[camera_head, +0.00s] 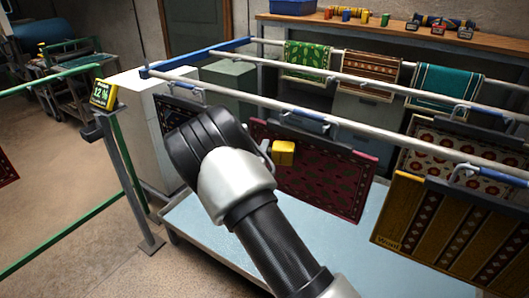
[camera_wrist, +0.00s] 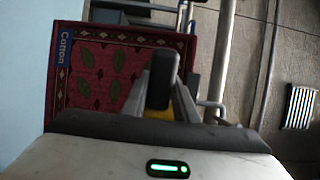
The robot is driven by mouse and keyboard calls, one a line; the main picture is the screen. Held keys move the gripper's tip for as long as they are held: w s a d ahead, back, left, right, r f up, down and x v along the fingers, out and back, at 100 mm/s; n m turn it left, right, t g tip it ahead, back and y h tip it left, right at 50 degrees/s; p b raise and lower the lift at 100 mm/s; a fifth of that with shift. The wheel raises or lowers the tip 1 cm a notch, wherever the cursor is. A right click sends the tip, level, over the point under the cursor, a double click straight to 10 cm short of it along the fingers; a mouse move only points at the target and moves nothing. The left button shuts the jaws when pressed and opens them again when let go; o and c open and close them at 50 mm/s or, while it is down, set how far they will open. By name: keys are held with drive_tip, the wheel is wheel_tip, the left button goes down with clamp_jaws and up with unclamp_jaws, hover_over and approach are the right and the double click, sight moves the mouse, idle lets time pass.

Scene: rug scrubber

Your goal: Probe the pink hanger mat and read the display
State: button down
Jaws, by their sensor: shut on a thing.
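The pink hanger mat (camera_head: 318,170), dark pinkish red with a leaf pattern, hangs from a clamp hanger on the front rail. In the wrist view the mat (camera_wrist: 100,75) has a blue "Cotton" label. My gripper (camera_wrist: 160,85) is shut on a yellow block-like probe (camera_head: 283,153), which is in front of the mat in the head view. I cannot tell whether the probe touches the mat; its tip is hidden. In the wrist view only a yellow bit of it shows behind the finger. The yellow-framed display (camera_head: 101,94) stands on a post at left, reading about "12 %"; its smaller lines are illegible.
A brown striped mat (camera_head: 440,235) and a cream-and-red mat (camera_head: 455,165) hang close at right. White rails (camera_head: 350,122) run above the pale blue table (camera_head: 195,225). Green, brown and teal mats hang behind. A green railing (camera_head: 60,240) is at left.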

drive_tip(key=shift+r, duration=0.1)
drive_tip(key=a+p+v, duration=0.2)
drive_tip(key=p+v, duration=0.1)
drive_tip(key=v, duration=0.6)
drive_tip(key=shift+a, duration=0.15)
idle(0.4)
drive_tip(key=s+d+r+m+g+h+p, duration=0.1)
drive_tip(key=s+d+r+h, duration=0.1)
drive_tip(key=s+d, duration=0.4)
drive_tip(key=s+d+r+m+h+p, duration=0.1)
drive_tip(key=s+d+m+h, duration=0.1)
drive_tip(key=s+d, duration=0.5)
drive_tip(key=shift+d+r+g+h, duration=0.3)
drive_tip(key=shift+r+g+h, duration=0.1)
idle(0.8)
